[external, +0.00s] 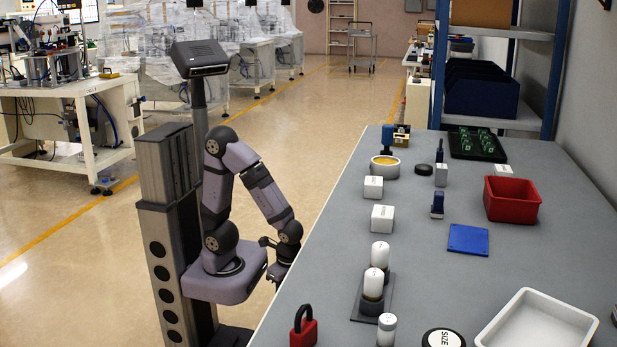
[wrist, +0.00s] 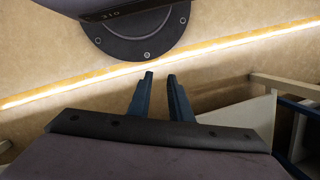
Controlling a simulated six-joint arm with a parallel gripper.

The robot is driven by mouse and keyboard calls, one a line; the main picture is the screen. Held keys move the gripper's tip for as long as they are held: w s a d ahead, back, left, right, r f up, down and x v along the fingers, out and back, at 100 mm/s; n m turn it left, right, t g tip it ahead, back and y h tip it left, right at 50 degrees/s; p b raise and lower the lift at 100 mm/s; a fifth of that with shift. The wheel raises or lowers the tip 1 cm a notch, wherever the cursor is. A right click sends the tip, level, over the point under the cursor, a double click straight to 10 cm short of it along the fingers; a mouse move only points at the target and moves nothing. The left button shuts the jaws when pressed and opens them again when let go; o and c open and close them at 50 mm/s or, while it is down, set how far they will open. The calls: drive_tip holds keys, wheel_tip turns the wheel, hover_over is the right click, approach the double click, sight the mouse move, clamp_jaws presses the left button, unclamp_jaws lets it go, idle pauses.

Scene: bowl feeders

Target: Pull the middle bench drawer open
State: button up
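The bench (external: 420,215) has a grey top and fills the right half of the external view. Its drawer fronts are hidden in that view, so I cannot see the middle drawer there. My gripper (external: 270,258) hangs low beside the bench's left edge. In the wrist view, my gripper (wrist: 160,76) shows two dark fingers standing apart, with nothing between them. A pale panel (wrist: 238,118) lies to the right of the fingers, apart from them; I cannot tell whether it is part of a drawer.
On the bench stand a red bin (external: 511,200), a white tray (external: 538,322), a red padlock (external: 303,328) and white blocks (external: 382,218). A dark blue rail (wrist: 300,112) shows at the wrist view's right edge. Open floor (external: 335,130) lies behind my arm.

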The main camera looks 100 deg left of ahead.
wheel_tip(320, 180, up, 10)
drive_tip(key=s+a+m+y+p, duration=0.25)
drive_tip(key=m+y+p, duration=0.35)
drive_tip(key=m+p, duration=0.5)
drive_tip(key=w+r+m+t+y+p, duration=0.4)
drive_tip(key=w+r+m+t+p, duration=0.2)
drive_tip(key=r+m+p, duration=0.5)
drive_tip(key=w+d+r+m+t+h+p, duration=0.25)
drive_tip(key=d+m+t, duration=0.2)
drive_tip(key=m, duration=0.35)
drive_tip(key=w+d+r+m+t+h+p, duration=0.1)
drive_tip(key=w+d+r+m+t+p, duration=0.1)
drive_tip(key=d+r+m+t+p, duration=0.5)
drive_tip(key=s+d+m+h+p, duration=0.2)
drive_tip(key=d+m+h, duration=0.7)
drive_tip(key=m, duration=0.4)
drive_tip(key=shift+y, duration=0.45)
drive_tip(key=shift+d+f+p+x, duration=0.15)
drive_tip(key=shift+d+x, duration=0.05)
drive_tip(key=shift+x, duration=1.1)
drive_tip(key=shift+d+f+p+x, duration=0.1)
drive_tip(key=shift+d+p+x, duration=0.05)
drive_tip(key=shift+x, duration=1.2)
drive_tip(key=shift+d+f+p+x, duration=0.15)
drive_tip(key=shift+d+x, duration=0.05)
drive_tip(key=shift+x, duration=1.1)
drive_tip(key=shift+c, duration=0.6)
